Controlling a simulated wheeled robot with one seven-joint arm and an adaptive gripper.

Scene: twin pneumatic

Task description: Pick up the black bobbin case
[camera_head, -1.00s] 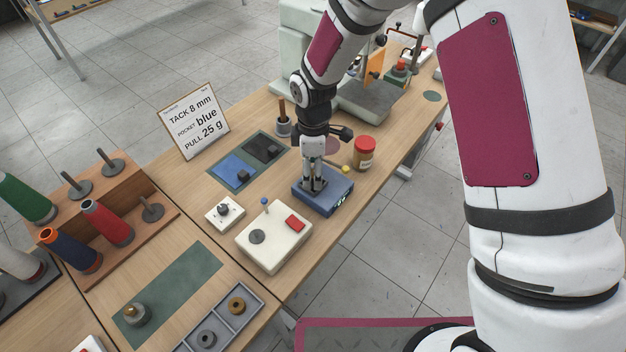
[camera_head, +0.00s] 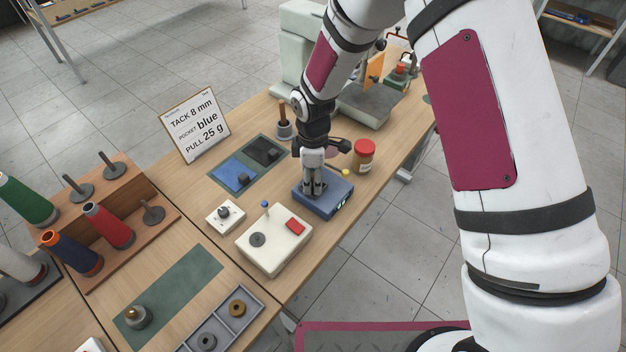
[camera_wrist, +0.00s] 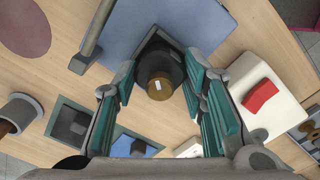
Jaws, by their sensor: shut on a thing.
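The black bobbin case (camera_wrist: 156,56), a dark piece with a round brown-gold part bearing a small white mark, sits between my fingers in the wrist view. My gripper (camera_wrist: 160,90) is shut on it. The fingers hide the case there. I cannot tell whether the case touches the top of the device.
A white box (camera_head: 272,240) with a red button and blue-tipped lever stands in front. A red-lidded jar (camera_head: 364,156) is right of the device. Blue (camera_head: 232,174) and black (camera_head: 264,150) patches bear small dark blocks. A sign (camera_head: 196,124) stands behind left.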

